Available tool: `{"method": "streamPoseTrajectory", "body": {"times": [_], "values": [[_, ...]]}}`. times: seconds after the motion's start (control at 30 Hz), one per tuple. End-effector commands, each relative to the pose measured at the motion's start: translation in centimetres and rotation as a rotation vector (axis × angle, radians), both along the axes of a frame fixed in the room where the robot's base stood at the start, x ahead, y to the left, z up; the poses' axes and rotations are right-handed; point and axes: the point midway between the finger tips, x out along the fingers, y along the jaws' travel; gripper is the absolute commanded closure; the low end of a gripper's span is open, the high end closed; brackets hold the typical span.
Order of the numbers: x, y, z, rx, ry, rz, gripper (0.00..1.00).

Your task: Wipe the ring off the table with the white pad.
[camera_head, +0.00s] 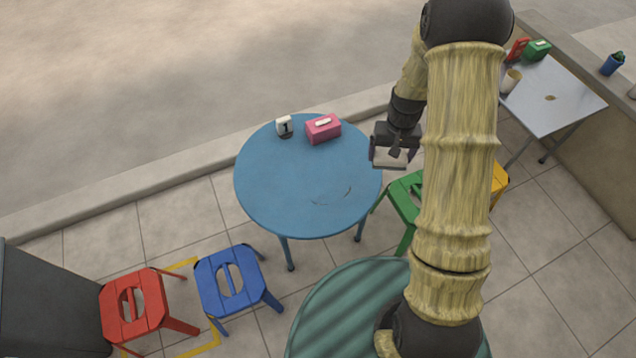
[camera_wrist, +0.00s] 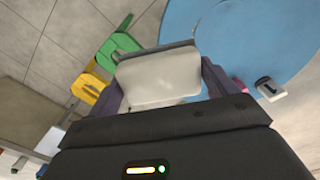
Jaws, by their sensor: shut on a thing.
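The round blue table (camera_head: 285,190) stands in the middle of the head view, and part of it shows in the wrist view (camera_wrist: 235,35). A faint brown broken ring mark (camera_head: 332,197) lies on its near right part. My gripper (camera_head: 392,158) is at the table's right edge, above the level of the top. It is shut on the white pad (camera_head: 390,160). In the wrist view the pad (camera_wrist: 160,80) fills the space between the two fingers, under a grey backing edge. The pad looks clear of the table top.
A number stand (camera_head: 284,126) and a pink box (camera_head: 323,128) stand at the table's far edge. A green stool (camera_head: 405,195) and a yellow stool (camera_head: 499,180) are to the right; blue (camera_head: 230,283) and red (camera_head: 140,305) stools are at the lower left. A grey table (camera_head: 550,95) stands at the upper right.

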Motion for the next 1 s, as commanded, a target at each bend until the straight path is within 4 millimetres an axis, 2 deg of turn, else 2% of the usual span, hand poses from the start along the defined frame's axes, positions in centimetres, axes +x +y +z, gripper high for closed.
{"method": "streamPoseTrajectory", "body": {"times": [0.23, 0.37, 0.47, 0.57, 0.7, 0.8, 0.9, 1.0], "values": [[0.0, 0.2, -0.1, 0.000, 0.000, 0.004, 0.33], [0.1, 1.8, -0.7, 0.004, 0.003, 0.039, 0.33], [0.3, 4.4, -2.0, 0.008, 0.005, 0.099, 0.33], [0.0, 8.2, -4.0, 0.012, 0.007, 0.185, 0.33], [-1.2, 13.9, -7.3, 0.012, 0.008, 0.320, 0.33], [-2.5, 17.2, -9.4, 0.007, 0.006, 0.405, 0.33], [-3.5, 19.4, -11.0, 0.002, 0.003, 0.464, 0.33], [-4.1, 20.3, -11.8, -0.001, 0.001, 0.492, 0.33]]}}
